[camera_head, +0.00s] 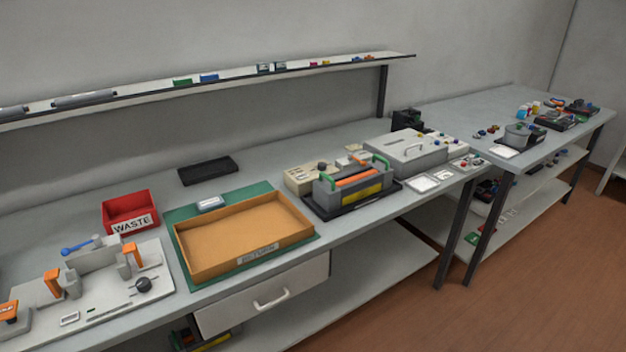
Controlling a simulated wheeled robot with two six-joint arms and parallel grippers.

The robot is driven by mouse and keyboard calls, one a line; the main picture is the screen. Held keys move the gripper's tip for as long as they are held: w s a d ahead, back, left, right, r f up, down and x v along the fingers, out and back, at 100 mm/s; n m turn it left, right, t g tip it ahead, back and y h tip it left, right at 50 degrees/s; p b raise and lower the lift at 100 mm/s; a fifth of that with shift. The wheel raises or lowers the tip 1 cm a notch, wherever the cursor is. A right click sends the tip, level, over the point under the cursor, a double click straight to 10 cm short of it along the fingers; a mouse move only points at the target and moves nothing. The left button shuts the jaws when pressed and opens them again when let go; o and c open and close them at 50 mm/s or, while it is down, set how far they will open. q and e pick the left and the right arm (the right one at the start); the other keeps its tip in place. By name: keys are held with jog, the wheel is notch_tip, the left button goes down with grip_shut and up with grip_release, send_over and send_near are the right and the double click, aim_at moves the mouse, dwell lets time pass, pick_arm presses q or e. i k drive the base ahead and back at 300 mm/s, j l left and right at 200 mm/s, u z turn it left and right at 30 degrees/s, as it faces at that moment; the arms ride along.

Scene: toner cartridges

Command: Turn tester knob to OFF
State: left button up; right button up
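Neither of my grippers shows in the head view. No thing in view can be read clearly as the tester or its OFF mark. A beige box (299,181) stands at the middle of the bench, partly hidden behind a grey and black cartridge unit (345,197) with green end pieces and an orange roller. A small dark round part (322,166) shows at the beige box; I cannot tell whether it is a knob or which way it points. A light grey box with a handle (408,155) stands to the right, with small coloured parts near its right end.
A cardboard tray (190,262) lies on a green mat (176,214). A red WASTE bin (131,211) and a white fixture (150,283) with orange clamps are at left. A second bench (475,114) with several cartridge parts is at right. A shelf (230,81) runs above.

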aim_at(321, 166)
jog(key=i+j+z, duration=0.2)
jog(key=z, duration=0.2)
jog(key=i+j+z, duration=0.15)
jog(key=z, duration=0.25)
jog(key=i+j+z, duration=0.1)
jog(key=j+z, duration=0.25)
